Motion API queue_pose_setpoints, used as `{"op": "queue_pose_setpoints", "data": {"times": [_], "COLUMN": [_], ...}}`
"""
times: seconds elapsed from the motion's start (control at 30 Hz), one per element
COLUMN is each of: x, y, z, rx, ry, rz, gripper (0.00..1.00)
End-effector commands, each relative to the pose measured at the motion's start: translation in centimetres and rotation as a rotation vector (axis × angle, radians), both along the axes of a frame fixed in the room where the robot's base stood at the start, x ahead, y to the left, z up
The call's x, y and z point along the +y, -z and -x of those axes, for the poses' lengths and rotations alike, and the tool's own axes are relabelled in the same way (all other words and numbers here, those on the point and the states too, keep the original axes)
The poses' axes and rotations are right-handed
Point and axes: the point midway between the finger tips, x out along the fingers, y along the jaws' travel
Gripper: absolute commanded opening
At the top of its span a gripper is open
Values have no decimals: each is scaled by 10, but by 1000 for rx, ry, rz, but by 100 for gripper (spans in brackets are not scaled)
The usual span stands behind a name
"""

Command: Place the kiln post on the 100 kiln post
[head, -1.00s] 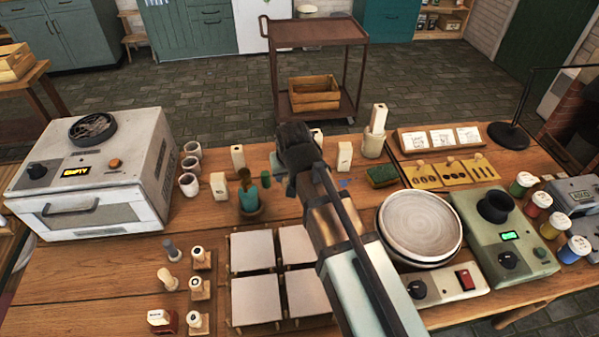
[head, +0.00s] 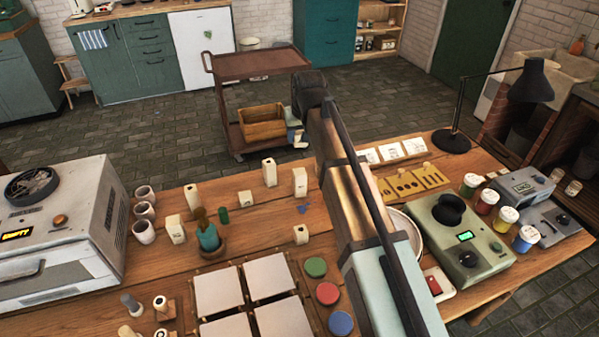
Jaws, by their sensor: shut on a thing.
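My gripper (head: 294,124) is raised above the far edge of the table and is shut on a pale kiln post (head: 299,138), which is small and partly hidden by the arm. Several cream kiln posts stand upright on the table: a tall one (head: 300,182), another (head: 269,171), a short one (head: 301,234), one (head: 245,205) at the middle, and two more (head: 193,197) (head: 176,230) by the cups. I cannot read their markings, so I cannot tell which is the 100 post. The held post appears apart from all of them.
White cups (head: 143,231) and the kiln (head: 62,225) are at left. Square tiles (head: 217,291) lie in front. A green wheel unit (head: 462,245) and paint jars (head: 487,212) are at right.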

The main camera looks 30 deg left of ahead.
Motion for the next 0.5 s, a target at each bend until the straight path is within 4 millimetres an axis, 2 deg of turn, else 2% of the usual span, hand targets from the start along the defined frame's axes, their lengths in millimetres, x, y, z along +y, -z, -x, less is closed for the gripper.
{"op": "queue_pose_setpoints", "data": {"times": [0.27,0.5], "x": [-3,-3], "y": [11,46], "z": [7,7], "rx": [2,2], "ry": [-79,-80], "rz": [1,2], "gripper": [13,13]}}
